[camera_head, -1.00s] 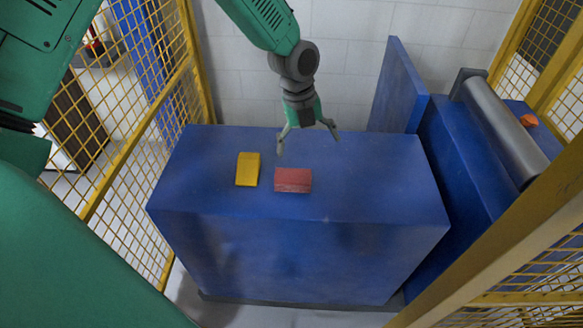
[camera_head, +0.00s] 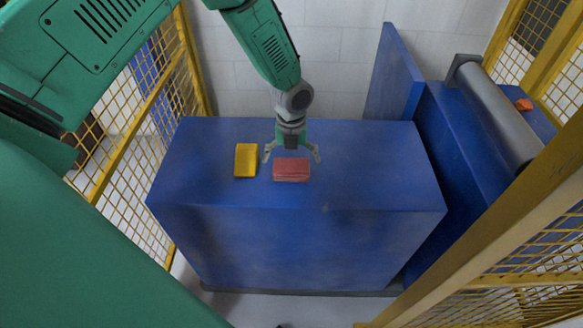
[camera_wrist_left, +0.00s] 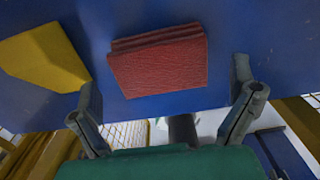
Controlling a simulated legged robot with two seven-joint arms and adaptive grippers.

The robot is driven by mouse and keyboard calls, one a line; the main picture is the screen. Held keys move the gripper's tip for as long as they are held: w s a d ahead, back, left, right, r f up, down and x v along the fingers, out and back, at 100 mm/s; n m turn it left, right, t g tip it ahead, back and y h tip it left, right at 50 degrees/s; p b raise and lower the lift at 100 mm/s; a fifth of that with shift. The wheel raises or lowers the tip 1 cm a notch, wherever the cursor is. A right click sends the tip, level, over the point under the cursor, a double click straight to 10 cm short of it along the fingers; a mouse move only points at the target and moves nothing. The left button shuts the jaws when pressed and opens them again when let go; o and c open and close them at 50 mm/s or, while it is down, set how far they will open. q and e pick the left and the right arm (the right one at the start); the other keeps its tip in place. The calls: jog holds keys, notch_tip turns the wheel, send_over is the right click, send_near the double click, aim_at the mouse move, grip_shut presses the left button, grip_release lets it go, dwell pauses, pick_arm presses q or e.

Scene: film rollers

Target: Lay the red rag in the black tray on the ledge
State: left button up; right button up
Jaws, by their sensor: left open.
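The red rag (camera_head: 291,170) is a folded block lying on top of the blue box, near its middle. My left gripper (camera_head: 291,156) is open just behind and above it, with its fingers spread to either side. In the left wrist view the red rag (camera_wrist_left: 158,62) lies between and beyond the two open fingertips (camera_wrist_left: 168,92), apart from both. I see no black tray in these views. My right gripper is not in view.
A yellow folded cloth (camera_head: 246,160) lies left of the red rag. A blue upright panel (camera_head: 396,75) and a grey roller (camera_head: 500,115) stand at the right, with a small orange piece (camera_head: 523,105) beyond. Yellow mesh fences (camera_head: 150,130) flank both sides. The box's right half is clear.

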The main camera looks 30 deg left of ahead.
aim_at(291, 165)
pick_arm(q)
notch_tip(291, 165, down, 4)
jog(key=shift+r, duration=0.2)
jog(key=c, duration=0.9)
